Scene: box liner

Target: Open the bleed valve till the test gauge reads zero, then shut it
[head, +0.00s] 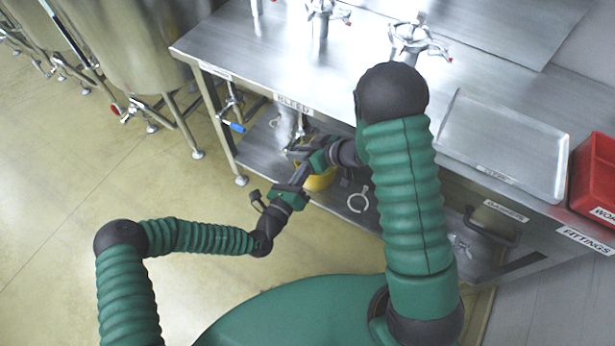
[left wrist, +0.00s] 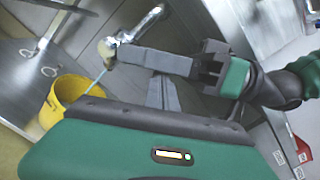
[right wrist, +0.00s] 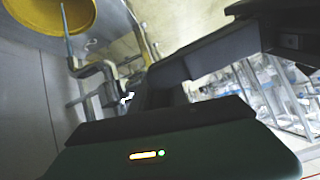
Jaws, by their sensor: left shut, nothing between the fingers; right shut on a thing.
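The bleed valve (left wrist: 108,50) is on a metal pipe end under the bench's BLEED label (head: 293,104). My right gripper (head: 292,150) is shut on the valve's handle, which the fingers mostly hide. In the left wrist view, a thin pale blue stream (left wrist: 95,80) runs from the outlet into a yellow bucket (left wrist: 68,92). The right wrist view shows the stream (right wrist: 66,22) and bucket (right wrist: 80,14) too. My left gripper (head: 304,172) is shut and empty, just below and beside the right one. I cannot make out the test gauge or its reading.
A blue-handled valve (head: 234,126) hangs left of the bleed pipe. Rings (head: 358,200) lie on the lower shelf. A metal tray (head: 503,140) and red bin (head: 596,178) sit on the bench at right. Steel tanks (head: 125,45) stand at left; the floor before them is clear.

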